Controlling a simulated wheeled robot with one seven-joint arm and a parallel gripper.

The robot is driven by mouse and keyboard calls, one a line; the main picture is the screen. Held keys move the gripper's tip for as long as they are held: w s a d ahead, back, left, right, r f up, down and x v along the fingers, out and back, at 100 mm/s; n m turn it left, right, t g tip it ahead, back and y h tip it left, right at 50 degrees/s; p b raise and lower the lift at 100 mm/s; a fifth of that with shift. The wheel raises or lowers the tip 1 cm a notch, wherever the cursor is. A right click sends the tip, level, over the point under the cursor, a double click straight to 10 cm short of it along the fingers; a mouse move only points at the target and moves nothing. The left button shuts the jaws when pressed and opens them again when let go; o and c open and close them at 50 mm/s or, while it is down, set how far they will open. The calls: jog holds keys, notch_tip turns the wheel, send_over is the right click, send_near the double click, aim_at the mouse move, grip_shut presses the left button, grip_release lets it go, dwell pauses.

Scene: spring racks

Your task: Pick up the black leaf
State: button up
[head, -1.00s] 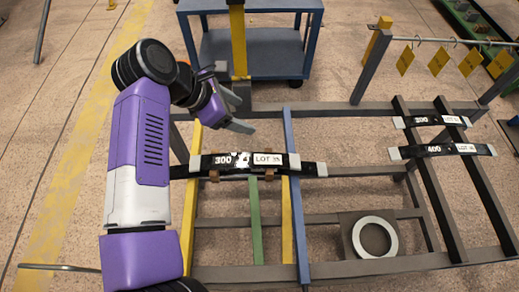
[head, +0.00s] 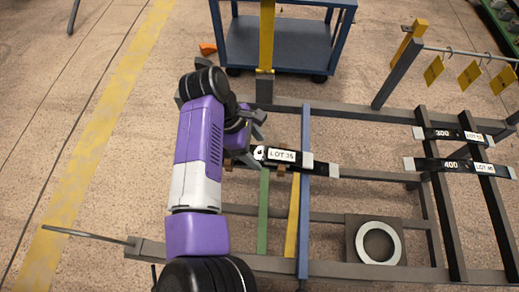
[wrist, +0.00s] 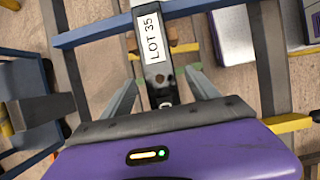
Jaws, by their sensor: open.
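The black leaf (head: 318,168), with a white LOT 35 label and grey bands, lies across the rack on brown supports. Its left part is hidden behind my arm in the head view. My gripper (head: 258,127) is at the leaf's left-middle part, its fingers open. In the wrist view, the leaf (wrist: 158,84) runs between the two spread fingers, with a gap on each side. Its near end passes out of sight under the gripper body. I cannot tell how far the fingertips are above or below the leaf.
Two other black leaves, marked 300 (head: 453,134) and 400 (head: 468,166), lie on the right-hand bars. A pale ring (head: 394,245) sits on a dark plate. A yellow post (head: 267,35) stands behind my gripper, before a blue cart (head: 285,45). Yellow tags (head: 470,76) hang at upper right.

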jog(key=shift+d+f, duration=0.15)
jog(key=shift+f, duration=0.3)
jog(key=c, duration=1.4)
jog(key=shift+r, duration=0.1)
grip_shut()
jog(key=shift+r, duration=0.1)
